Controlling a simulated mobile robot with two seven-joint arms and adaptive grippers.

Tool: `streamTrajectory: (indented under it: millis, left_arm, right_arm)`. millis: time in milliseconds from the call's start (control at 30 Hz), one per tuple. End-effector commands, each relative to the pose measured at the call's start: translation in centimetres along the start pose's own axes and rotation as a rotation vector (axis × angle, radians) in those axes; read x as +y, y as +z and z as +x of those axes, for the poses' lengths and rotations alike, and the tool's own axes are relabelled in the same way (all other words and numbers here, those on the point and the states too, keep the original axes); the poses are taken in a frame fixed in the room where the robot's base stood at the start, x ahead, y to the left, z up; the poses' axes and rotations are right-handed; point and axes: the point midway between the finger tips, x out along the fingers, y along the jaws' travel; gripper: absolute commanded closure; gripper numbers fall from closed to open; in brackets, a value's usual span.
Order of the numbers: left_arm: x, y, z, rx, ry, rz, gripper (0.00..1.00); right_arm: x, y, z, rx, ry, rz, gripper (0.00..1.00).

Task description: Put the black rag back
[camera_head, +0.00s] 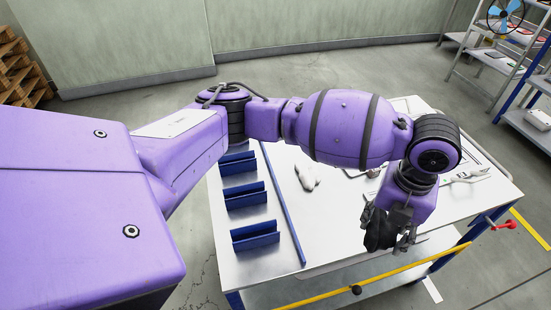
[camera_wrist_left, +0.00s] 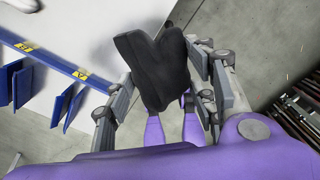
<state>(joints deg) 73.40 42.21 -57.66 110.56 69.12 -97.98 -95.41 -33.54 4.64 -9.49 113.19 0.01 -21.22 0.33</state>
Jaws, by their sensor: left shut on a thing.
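My left gripper (camera_head: 393,226) is shut on the black rag (camera_head: 380,232) and holds it near the front right part of the white table (camera_head: 330,230). The rag hangs dark and crumpled, and partly covers the fingers in the head view. In the left wrist view the rag (camera_wrist_left: 158,68) sits between the two fingers of the left gripper (camera_wrist_left: 168,95), its upper part sticking out beyond them. I cannot tell from these views how high above the table it is. My right gripper is not in view.
Several blue holders (camera_head: 255,236) stand in a row along the table's left side, beside a blue rail (camera_head: 284,215). A white tool (camera_head: 307,178) lies mid-table, and another pale tool (camera_head: 468,175) lies at the right. A yellow bar (camera_head: 385,272) runs along the front edge. Shelving (camera_head: 505,60) stands behind right.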

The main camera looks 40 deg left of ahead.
Motion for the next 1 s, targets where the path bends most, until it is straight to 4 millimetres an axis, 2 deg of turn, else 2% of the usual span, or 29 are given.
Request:
streamTrajectory:
  millis: [33, 300, 400, 533, 833, 1000]
  left_arm:
    - [1.5, 0.2, 0.9, 0.007, 0.006, -0.008, 0.73]
    - [7.8, 2.4, 3.8, 0.008, 0.007, -0.008, 0.73]
    - [9.1, 2.8, 6.0, 0.010, 0.005, -0.007, 0.73]
    - [10.4, 3.4, 7.7, 0.007, 0.004, -0.004, 0.73]
    - [11.8, 4.0, 9.5, 0.006, 0.004, -0.004, 0.73]
    - [11.7, 4.0, 12.0, 0.005, 0.001, -0.002, 0.73]
  right_arm:
    - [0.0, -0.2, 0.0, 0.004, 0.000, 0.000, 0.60]
    - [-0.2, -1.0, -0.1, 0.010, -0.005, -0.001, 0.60]
    - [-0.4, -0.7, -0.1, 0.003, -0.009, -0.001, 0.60]
    - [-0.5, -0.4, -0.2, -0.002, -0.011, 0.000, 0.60]
    - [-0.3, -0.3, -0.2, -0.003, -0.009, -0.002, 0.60]
    - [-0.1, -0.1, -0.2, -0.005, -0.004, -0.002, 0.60]
